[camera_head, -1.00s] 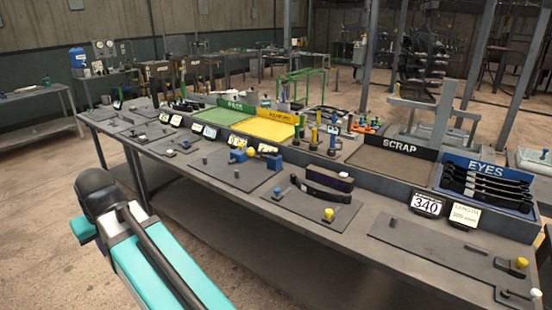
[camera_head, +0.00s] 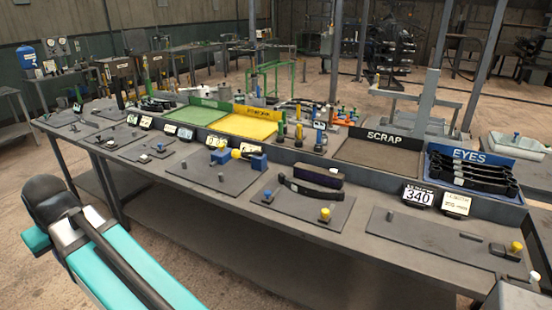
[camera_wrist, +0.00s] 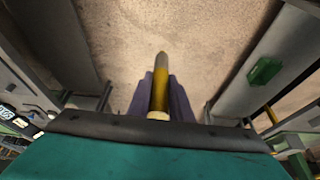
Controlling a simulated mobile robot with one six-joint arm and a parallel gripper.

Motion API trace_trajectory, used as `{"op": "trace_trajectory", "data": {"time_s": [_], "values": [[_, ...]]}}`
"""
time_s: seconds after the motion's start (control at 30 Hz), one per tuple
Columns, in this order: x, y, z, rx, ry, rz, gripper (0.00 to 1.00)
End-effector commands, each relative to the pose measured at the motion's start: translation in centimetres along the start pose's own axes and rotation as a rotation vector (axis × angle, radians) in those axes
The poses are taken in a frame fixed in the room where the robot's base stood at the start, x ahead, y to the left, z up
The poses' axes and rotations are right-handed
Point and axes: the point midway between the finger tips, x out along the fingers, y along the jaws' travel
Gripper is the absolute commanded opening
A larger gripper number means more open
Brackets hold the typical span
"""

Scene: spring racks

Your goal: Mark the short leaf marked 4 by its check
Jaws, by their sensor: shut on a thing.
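My gripper (camera_wrist: 160,95) shows in the wrist view, shut on a yellow cylindrical stick (camera_wrist: 160,86) with a pale end, which looks like a marker. It is held above bare floor, away from the bench. In the head view my teal arm is at the lower left and its gripper is not seen. A dark curved leaf (camera_head: 310,190) lies on a plate on the bench, in front of a dark block with a purple top (camera_head: 318,175). No 4 can be read on any leaf, and I cannot tell which leaf is the short one.
Along the bench back stand a green tray (camera_head: 185,115), a yellow tray (camera_head: 238,127), a scrap tray (camera_head: 375,152) and a blue eyes tray (camera_head: 435,177) of black leaves. Upright tools (camera_head: 298,134) stand mid-bench. Floor before the bench is clear.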

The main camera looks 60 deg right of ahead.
Motion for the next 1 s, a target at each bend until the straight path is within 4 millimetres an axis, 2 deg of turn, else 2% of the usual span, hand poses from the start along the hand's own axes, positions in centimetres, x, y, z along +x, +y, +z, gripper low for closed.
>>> {"op": "trace_trajectory", "data": {"time_s": [0.37,0.57,0.77,1.0], "values": [[0.0,0.7,-0.1,0.011,0.0,0.004,0.0],[0.1,2.8,-0.5,0.062,0.004,0.023,0.0],[0.3,7.9,-1.4,0.194,0.013,0.071,0.0],[0.3,16.4,-1.9,0.405,0.033,0.151,0.0]]}}
